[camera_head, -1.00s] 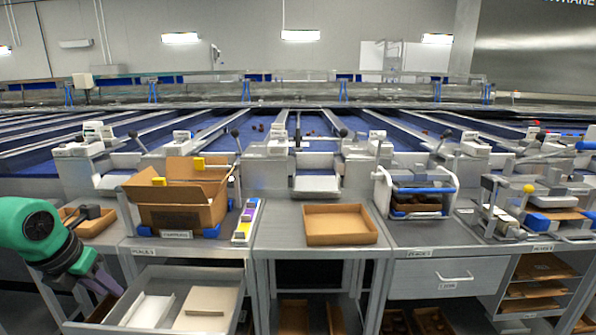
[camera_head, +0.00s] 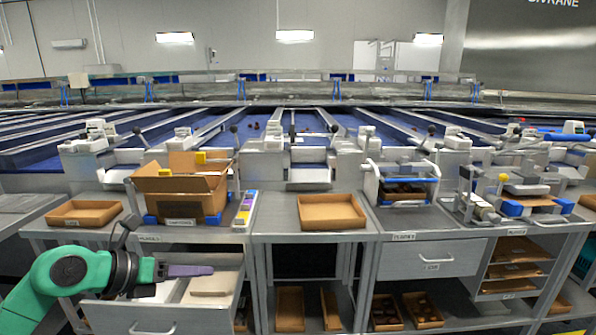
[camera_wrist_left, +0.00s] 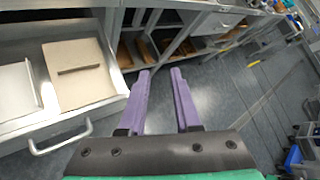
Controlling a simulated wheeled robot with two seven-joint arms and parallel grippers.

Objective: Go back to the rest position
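My left gripper (camera_head: 190,270) comes in from the left on a green arm and is over the open drawer (camera_head: 150,315). It also shows in the left wrist view (camera_wrist_left: 160,75), with its two purple fingers apart and nothing between them. Floor and the edge of the cabinets show beyond the fingers. A beige flat box (camera_wrist_left: 78,72) and a white item (camera_wrist_left: 18,90) lie in the drawer to the left of the fingers. My right gripper is not in either view.
The drawer's handle (camera_wrist_left: 60,140) sticks out at its front. On the counter stand an open cardboard box (camera_head: 180,200), a shallow cardboard tray (camera_head: 332,213) and another tray (camera_head: 84,213) at left. A closed drawer (camera_head: 432,264) is at right.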

